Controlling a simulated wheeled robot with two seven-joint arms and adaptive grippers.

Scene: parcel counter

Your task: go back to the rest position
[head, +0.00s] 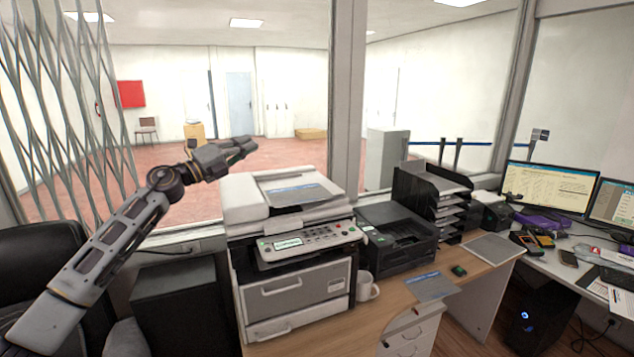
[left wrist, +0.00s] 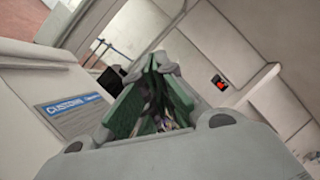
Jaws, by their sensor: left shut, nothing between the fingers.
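My left arm comes in from the left in the head view, and its gripper (head: 243,145) is held in the air above and behind the left part of the copier (head: 295,265). It is shut and empty. In the left wrist view its fingers (left wrist: 163,72) meet at the tips, with the green inner pads showing. A printed sheet with a blue band (head: 291,188) lies on top of the copier. It also shows at the left of the left wrist view (left wrist: 75,104). My right gripper is not in the head view.
A black printer (head: 395,240) and a black tray stack (head: 432,200) stand right of the copier. A white mug (head: 366,288) sits beside it. Monitors (head: 550,188) are at the right. A metal lattice (head: 60,90) and window frame (head: 345,100) stand close to the left arm.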

